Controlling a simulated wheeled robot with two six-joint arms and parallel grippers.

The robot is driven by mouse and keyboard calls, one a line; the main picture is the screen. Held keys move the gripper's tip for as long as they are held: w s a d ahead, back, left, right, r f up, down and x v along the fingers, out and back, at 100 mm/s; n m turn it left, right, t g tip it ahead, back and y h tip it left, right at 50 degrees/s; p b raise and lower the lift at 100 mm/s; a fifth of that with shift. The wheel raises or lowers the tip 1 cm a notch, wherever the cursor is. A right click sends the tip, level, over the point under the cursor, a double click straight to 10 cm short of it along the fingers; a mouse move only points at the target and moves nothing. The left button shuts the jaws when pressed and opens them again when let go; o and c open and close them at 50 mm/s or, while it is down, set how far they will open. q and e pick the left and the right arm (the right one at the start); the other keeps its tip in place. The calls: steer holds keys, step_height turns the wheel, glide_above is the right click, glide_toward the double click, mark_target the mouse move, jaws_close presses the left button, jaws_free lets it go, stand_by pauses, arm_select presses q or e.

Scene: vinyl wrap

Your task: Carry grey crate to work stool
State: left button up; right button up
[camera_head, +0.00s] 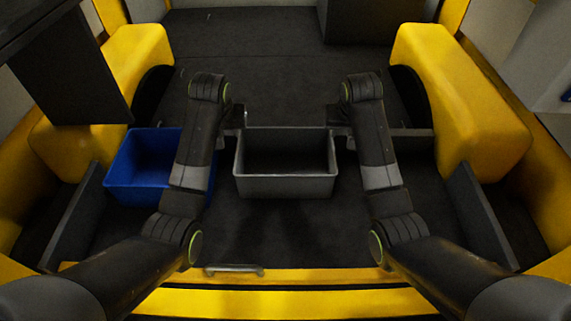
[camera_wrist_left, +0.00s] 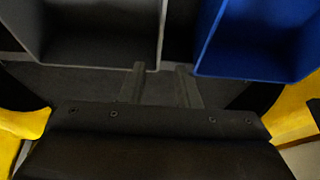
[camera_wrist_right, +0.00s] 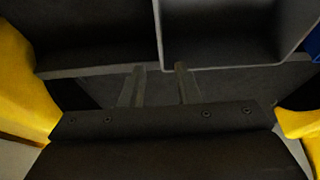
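The grey crate (camera_head: 285,187), open and apparently empty, sits upright on the dark van floor in the middle of the head view. My left gripper (camera_head: 241,117) is at its far left corner and my right gripper (camera_head: 334,118) at its far right corner. In the left wrist view the left fingers (camera_wrist_left: 160,75) are apart, with the crate's side wall (camera_wrist_left: 158,45) lined up between them. In the right wrist view the right fingers (camera_wrist_right: 160,75) are also apart, with the other side wall (camera_wrist_right: 160,40) lined up between them. Contact cannot be told. I see no work stool.
A blue crate (camera_head: 140,192) stands just left of the grey crate, partly behind my left arm. A grey-rimmed dark thing (camera_head: 411,132) lies to the right. Yellow wheel arches (camera_head: 455,95) flank the floor. A metal handle (camera_head: 234,269) is at the yellow front sill (camera_head: 290,302).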

mark_target(239, 153)
arm_select(q)
steer(key=shift+s, duration=0.1)
arm_select(e)
steer(key=shift+s, duration=0.1)
